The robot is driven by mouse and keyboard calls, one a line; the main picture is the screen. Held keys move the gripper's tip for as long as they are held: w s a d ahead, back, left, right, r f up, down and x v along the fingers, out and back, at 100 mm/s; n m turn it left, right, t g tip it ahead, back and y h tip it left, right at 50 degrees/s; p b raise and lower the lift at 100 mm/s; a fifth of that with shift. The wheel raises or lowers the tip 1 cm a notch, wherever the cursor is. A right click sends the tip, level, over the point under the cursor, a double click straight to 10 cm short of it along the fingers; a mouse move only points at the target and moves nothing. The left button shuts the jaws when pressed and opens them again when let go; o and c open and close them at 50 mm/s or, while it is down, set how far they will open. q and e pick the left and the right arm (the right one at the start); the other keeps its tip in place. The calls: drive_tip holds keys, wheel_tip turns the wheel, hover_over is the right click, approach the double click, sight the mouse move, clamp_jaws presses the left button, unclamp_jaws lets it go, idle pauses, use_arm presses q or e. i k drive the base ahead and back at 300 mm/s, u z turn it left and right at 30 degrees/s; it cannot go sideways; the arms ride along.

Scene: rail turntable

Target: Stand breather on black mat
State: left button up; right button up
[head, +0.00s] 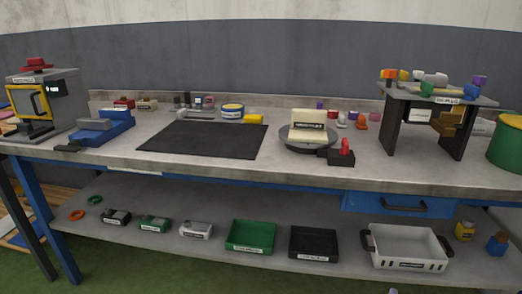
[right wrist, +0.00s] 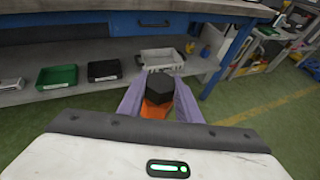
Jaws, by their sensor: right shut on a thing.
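The black mat (head: 203,139) lies flat and bare on the bench top, left of the middle in the head view. In the right wrist view, my right gripper (right wrist: 160,92) is shut on a piece with a black hexagonal top and an orange part below, which I take to be the breather (right wrist: 159,86). The purple fingers stand on both sides of it. It appears in front of the bench, with green floor and the lower shelf behind.
A turntable (head: 293,142) bearing a cream block stands right of the mat, with a red-knobbed black box (head: 342,157) beside it. A blue device (head: 103,127) is left of the mat. A small raised table (head: 418,94) stands further right. Trays (head: 250,237) line the lower shelf.

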sight(235, 146)
drive_tip(key=u, duration=1.2)
drive_tip(key=i, duration=0.75)
drive_tip(key=z, duration=0.3)
